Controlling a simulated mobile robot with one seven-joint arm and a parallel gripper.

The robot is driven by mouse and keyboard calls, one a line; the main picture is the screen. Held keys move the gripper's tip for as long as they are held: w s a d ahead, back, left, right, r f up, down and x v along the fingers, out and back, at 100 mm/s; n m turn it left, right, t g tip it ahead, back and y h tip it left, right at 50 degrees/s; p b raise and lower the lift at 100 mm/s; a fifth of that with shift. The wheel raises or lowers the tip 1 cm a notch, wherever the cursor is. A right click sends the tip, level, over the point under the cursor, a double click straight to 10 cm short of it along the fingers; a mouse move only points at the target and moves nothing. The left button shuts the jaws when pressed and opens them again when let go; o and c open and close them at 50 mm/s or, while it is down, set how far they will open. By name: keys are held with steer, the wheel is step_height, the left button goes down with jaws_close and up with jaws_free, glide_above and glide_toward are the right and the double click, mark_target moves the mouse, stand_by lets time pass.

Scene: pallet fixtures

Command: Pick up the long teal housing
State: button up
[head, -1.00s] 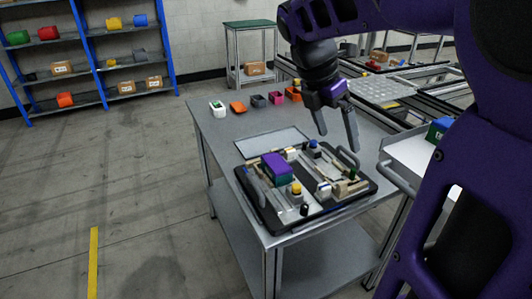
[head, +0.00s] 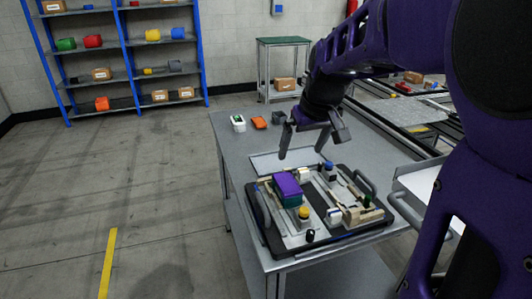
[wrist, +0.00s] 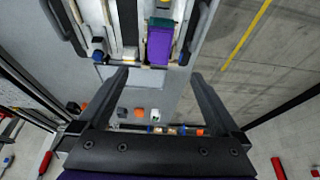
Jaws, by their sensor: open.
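A box-shaped piece with a purple upper part (head: 287,184) and a teal lower side (head: 292,201) sits at the left of the black-rimmed fixture pallet (head: 272,238). The teal is the only teal housing I can make out; how it joins the purple part is unclear. In the wrist view the purple part (wrist: 159,47) shows at top centre, with a teal strip (wrist: 160,22) beyond it. My gripper (head: 303,152) is open and empty above the pallet's rear edge. In the wrist view its fingers (wrist: 159,78) point toward the purple part, apart from it.
The pallet also carries a yellow-topped part (head: 304,214), a blue-topped part (head: 328,167) and beige blocks (head: 357,214). A white part (head: 238,123) and an orange part (head: 259,122) stand at the table's back. The pallet has raised side handles. The table's left strip is clear.

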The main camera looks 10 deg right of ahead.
steer(key=b, duration=0.2)
glide_above(287, 183)
steer(key=s, duration=0.3)
steer(key=f, duration=1)
steer(key=shift+d+f, duration=0.2)
steer(key=shift+d, duration=0.1)
steer(key=shift+w+x, duration=0.15)
steer(key=shift+x, duration=1.4)
steer(key=shift+w+x, duration=0.15)
steer(key=shift+x, duration=1.35)
steer(key=shift+f+b, duration=0.15)
steer(key=shift+b, duration=0.3)
steer(key=c, duration=1.5)
steer(key=shift+r+p, duration=0.4)
steer(key=shift+p, duration=0.1)
step_height(287, 183, up, 10)
steer(key=shift+f+p, duration=0.15)
steer(key=shift+p, duration=0.5)
